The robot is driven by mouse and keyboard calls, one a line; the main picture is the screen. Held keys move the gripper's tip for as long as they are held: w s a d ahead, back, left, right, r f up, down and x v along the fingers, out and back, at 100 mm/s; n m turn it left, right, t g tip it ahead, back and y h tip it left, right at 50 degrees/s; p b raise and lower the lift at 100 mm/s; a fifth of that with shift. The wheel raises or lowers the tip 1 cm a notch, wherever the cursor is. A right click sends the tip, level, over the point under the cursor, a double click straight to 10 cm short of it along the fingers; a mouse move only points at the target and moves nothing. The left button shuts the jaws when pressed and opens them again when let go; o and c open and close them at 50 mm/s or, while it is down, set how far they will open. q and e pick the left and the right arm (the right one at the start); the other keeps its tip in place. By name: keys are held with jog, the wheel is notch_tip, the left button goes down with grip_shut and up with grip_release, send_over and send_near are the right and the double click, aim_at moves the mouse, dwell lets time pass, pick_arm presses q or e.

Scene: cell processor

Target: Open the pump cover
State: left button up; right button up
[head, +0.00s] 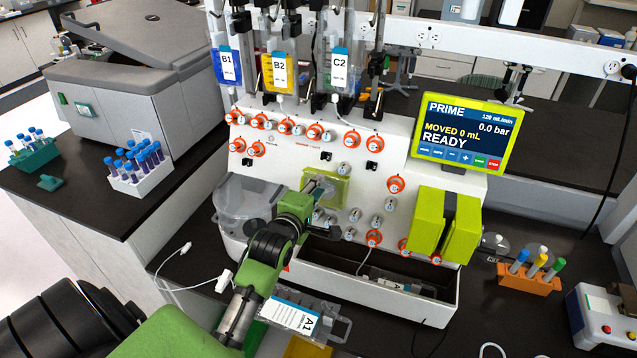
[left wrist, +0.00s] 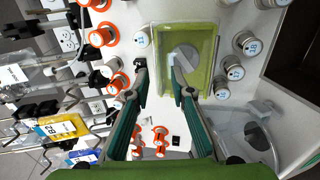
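In the left wrist view the cover (left wrist: 207,38) lies over a grey round rotor (left wrist: 185,58) and appears closed. My left gripper (head: 317,190) is at the cover and partly hides it in the head view. In the left wrist view its fingers (left wrist: 159,66) are apart with nothing between them, one beside the cover's edge and one in front of the cover. Contact cannot be told. My right gripper is not in view.
Orange-ringed valves (head: 352,140) and grey knobs (head: 390,205) surround the cover. A clear bowl-like part (head: 240,198) sits left of it. Bags hang above (head: 279,68). A lime-green block (head: 428,222) and a screen reading READY (head: 461,133) stand right. An open tray (head: 330,283) juts out below.

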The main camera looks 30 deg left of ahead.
pick_arm(q)
jog(key=shift+w+a+f, duration=0.1)
jog(key=shift+w, duration=0.35)
grip_shut()
